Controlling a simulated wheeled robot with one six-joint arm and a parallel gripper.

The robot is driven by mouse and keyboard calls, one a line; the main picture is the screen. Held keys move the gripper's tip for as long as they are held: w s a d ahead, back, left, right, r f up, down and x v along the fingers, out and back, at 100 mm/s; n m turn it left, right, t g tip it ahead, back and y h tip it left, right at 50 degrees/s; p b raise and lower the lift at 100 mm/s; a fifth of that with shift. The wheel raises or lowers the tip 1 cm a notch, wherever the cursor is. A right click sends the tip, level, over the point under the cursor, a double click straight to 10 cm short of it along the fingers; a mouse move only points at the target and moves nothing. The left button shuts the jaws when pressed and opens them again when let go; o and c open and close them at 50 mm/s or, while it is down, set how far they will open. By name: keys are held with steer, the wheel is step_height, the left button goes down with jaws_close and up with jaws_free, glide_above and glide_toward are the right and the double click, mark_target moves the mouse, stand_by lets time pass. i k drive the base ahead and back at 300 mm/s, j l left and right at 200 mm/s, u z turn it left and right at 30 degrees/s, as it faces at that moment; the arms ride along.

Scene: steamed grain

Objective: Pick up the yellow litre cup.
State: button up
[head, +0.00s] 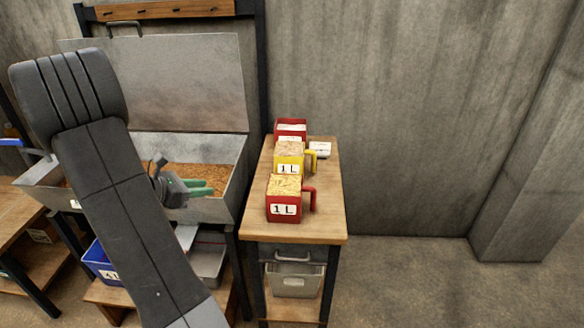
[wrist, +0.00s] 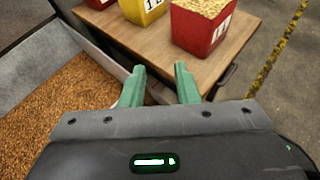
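The yellow litre cup (head: 289,158) stands upright on a small wooden table, marked 1 L and filled with pale grain. Its handle points right. It stands between two red cups, with the front red cup (head: 284,199) nearer me and another red cup (head: 291,129) behind. My gripper (head: 203,187) has green fingers, which are apart and empty, over the grain bin left of the table. In the wrist view my gripper (wrist: 160,82) is open before the table edge. The yellow cup (wrist: 143,10) shows at the top there, partly cut off, with the front red cup (wrist: 199,27) to its right.
The metal bin (head: 232,196) of orange-brown grain has a raised lid (head: 165,80) behind it. The wooden table (head: 327,208) also holds a small white labelled item (head: 320,149). A grey container (head: 294,280) sits below. The floor to the right is clear.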

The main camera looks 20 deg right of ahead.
mark_target(296, 162)
steer(key=k+u, duration=0.2)
steer(key=k, duration=0.4)
steer(key=k+j+u, duration=0.15)
steer(key=k, duration=0.4)
steer(key=i+l+u, duration=0.1)
steer(key=l+u, duration=0.4)
steer(key=u, duration=0.2)
steer(key=i+l+u, duration=0.1)
steer(key=l+u, duration=0.25)
steer(key=l, duration=1.55)
steer(key=k+l, duration=0.1)
steer(key=l, duration=1.45)
